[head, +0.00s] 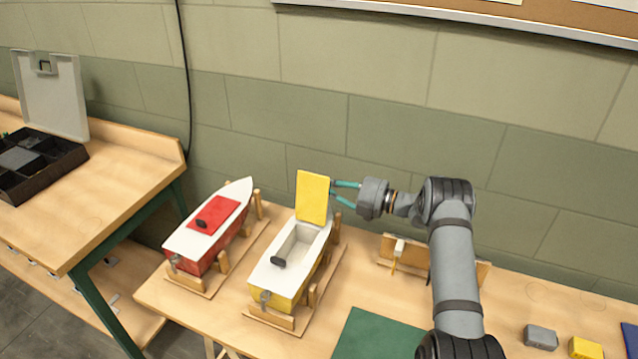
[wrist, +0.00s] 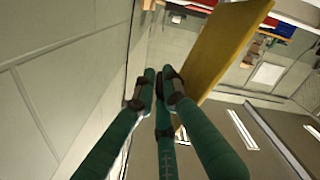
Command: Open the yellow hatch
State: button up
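The yellow hatch (head: 313,198) stands raised, roughly upright, at the far end of the boat with the white deck and yellow hull (head: 280,285). The white compartment below it is uncovered, and a small dark handle-like part (head: 278,262) lies at its near edge. My gripper (head: 334,188) is at the right side of the hatch, its teal fingers pointing left toward it. In the wrist view the fingers (wrist: 158,75) are drawn close together with nothing visible between them. The hatch (wrist: 225,45) rises just right of the fingers there; whether they touch is unclear.
A boat with a red hull and red hatch (head: 215,215) stands to the left on a wooden cradle. A wooden rack (head: 405,255) is behind my arm. A green mat (head: 375,335) and grey and yellow blocks (head: 541,336) lie in front. The wall is close behind.

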jog(key=o, duration=0.3)
jog(key=v, duration=1.2)
jog(key=shift+c, duration=0.4)
